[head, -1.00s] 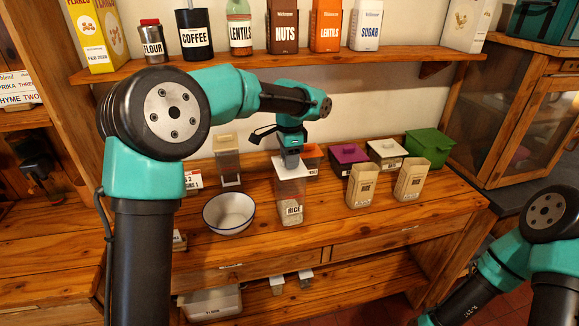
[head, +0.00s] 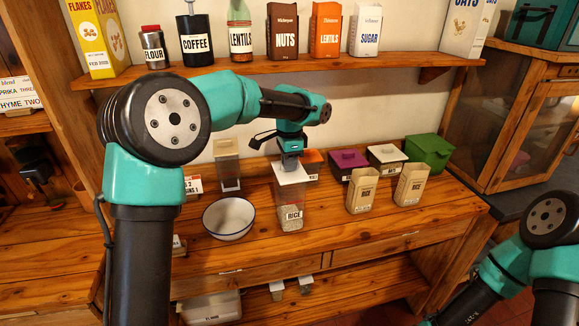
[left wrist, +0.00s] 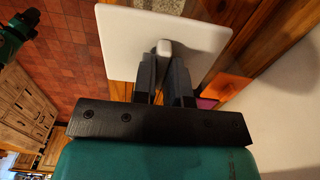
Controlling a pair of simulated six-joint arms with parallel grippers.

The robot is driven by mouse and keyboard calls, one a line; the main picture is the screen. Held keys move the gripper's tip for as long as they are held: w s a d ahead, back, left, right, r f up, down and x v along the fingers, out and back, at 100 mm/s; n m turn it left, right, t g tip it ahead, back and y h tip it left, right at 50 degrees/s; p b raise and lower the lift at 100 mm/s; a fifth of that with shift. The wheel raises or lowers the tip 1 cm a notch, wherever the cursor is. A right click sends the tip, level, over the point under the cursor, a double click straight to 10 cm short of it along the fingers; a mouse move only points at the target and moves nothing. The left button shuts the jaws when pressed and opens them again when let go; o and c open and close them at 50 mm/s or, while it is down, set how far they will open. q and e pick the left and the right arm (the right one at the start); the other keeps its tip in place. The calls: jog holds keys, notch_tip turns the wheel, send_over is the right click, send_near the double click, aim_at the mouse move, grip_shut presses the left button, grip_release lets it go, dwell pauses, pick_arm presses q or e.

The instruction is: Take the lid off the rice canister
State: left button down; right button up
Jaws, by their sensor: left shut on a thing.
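The rice canister (head: 291,217) is a clear upright box with a RICE label and pale grains in its lower part. It stands on the wooden counter. Its flat white square lid (head: 291,174) is over its top; I cannot tell whether there is a small gap under it. My left gripper (head: 290,158) comes down from above and is shut on the lid's knob. In the left wrist view, the two dark fingers (left wrist: 165,65) close around the pale knob (left wrist: 164,47) of the white lid (left wrist: 122,40). My right arm shows at the lower right; its gripper is out of view.
A white bowl (head: 229,218) stands left of the canister. Two tan RICE packets (head: 362,190) stand to its right. A clear canister (head: 227,165), an orange box (head: 312,160), a purple-lidded box (head: 348,160) and a green box (head: 430,152) stand behind. An upper shelf (head: 290,68) carries several packages.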

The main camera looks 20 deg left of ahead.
pick_arm(q)
jog(key=shift+r, duration=1.8)
jog(key=s+d+r, duration=0.1)
jog(key=s+d, duration=0.3)
jog(key=s, duration=1.1)
jog(key=shift+s+d+r, duration=0.15)
jog(key=shift+s+d, duration=0.05)
